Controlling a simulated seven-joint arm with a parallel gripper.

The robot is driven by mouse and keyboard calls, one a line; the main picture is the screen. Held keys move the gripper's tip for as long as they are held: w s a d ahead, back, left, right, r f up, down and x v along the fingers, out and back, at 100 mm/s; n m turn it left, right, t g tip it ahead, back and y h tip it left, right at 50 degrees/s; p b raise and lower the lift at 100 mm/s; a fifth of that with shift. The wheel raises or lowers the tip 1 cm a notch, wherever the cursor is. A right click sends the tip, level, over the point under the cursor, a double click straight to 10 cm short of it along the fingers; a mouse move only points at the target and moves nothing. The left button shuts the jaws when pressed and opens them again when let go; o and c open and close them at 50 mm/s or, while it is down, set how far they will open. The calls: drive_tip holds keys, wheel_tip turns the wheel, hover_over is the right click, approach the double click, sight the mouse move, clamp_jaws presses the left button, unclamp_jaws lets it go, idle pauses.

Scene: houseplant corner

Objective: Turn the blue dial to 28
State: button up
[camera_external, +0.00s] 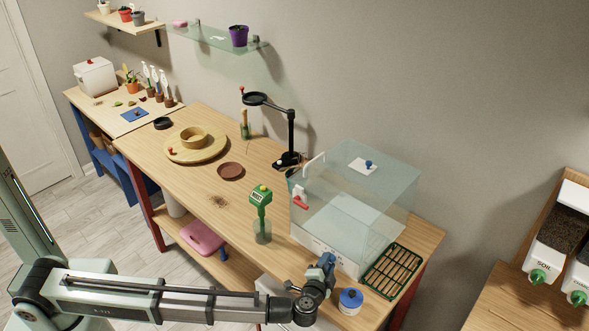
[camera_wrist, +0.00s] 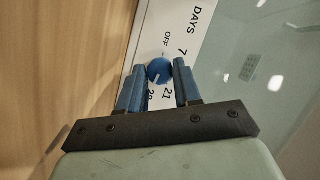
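The blue dial (camera_wrist: 159,70) sits on a white strip printed DAYS, OFF, 7, 21 and a partly covered number that looks like 28. Its pale pointer mark appears to face down and left in the wrist view, toward the partly covered number. My gripper (camera_wrist: 159,66) is open, with one blue finger on each side of the dial. The right finger is very close to the dial; I cannot tell if either touches. In the external view, my gripper (camera_external: 328,259) is at the front of the glass case (camera_external: 355,215) and hides the dial.
A blue-lidded jar (camera_external: 350,301) stands just right of my gripper, near the table's front edge. A green rack (camera_external: 391,270) lies right of the case. A green meter (camera_external: 261,197) stands in a glass to the left. The wooden tabletop (camera_external: 205,187) has free room further left.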

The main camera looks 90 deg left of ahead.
drive_tip(key=o, duration=0.4)
drive_tip(key=v, duration=1.3)
drive_tip(key=shift+s+d+r, duration=0.15)
drive_tip(key=shift+d, duration=0.2)
